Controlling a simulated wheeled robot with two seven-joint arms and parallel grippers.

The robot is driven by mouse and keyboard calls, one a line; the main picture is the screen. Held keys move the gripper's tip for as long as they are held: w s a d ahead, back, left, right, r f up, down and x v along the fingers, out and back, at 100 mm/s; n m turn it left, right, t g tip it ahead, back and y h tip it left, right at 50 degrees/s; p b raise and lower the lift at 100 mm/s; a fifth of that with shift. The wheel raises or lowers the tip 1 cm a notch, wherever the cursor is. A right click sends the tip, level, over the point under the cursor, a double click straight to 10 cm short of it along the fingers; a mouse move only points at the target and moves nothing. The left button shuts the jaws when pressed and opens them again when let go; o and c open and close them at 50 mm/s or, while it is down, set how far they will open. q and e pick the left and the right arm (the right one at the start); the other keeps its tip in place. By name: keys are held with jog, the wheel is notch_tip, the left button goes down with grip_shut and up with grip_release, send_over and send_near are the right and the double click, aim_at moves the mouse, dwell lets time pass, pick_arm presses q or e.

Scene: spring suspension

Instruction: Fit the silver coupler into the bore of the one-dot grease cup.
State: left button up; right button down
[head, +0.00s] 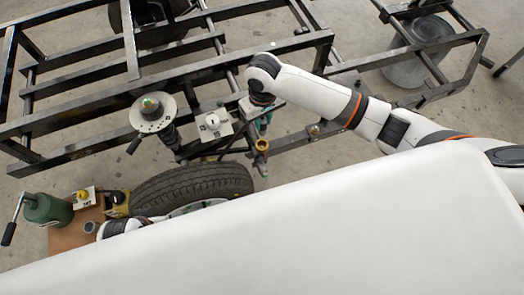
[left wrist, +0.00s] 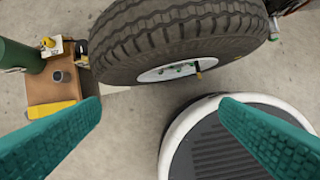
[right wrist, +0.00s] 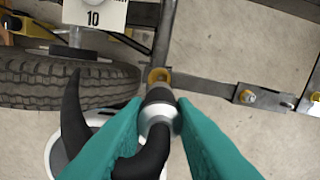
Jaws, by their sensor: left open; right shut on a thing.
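My right gripper (right wrist: 158,112) is shut on the silver coupler (right wrist: 156,118), which has a dark end and a curved black hose. In the right wrist view a brass ring-shaped cup (right wrist: 158,76) lies just beyond the coupler's dark end. The coupler overlaps its lower edge, and I cannot tell whether they touch. No dots can be read on it. In the head view my right gripper (head: 265,124) is above a brass cup (head: 262,145) beside the frame. My left gripper (left wrist: 160,108) is open and empty, with the tyre and a round white-rimmed thing beyond it.
A black tyre (head: 192,186) lies below the dark steel frame (head: 180,50). A white plate marked 10 (right wrist: 93,14) stands close to the right gripper. A green canister (head: 47,209) and a brown board (head: 75,235) are at the lower left. Bare floor shows around the frame.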

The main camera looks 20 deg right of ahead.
aim_at(262, 129)
notch_tip(262, 129, down, 5)
jog(key=shift+w+f+b, duration=0.1)
jog(key=shift+b, duration=0.85)
jog(key=shift+f, duration=0.35)
notch_tip(262, 129, down, 3)
jog(key=shift+r+b, duration=0.1)
jog(key=shift+b, duration=0.65)
jog(key=shift+f, duration=0.9)
pick_arm(q)
jog(key=r, duration=0.1)
jog(key=r+t, duration=0.1)
jog(key=w+r, duration=0.1)
jog(key=shift+d+r+t, duration=0.25)
jog(key=shift+r+t, duration=0.1)
jog(key=shift+t, duration=0.05)
pick_arm(e)
jog(key=shift+r, duration=0.1)
pick_arm(q)
jog(key=shift+s, duration=0.15)
pick_arm(e)
jog(key=c, duration=1.2)
grip_release()
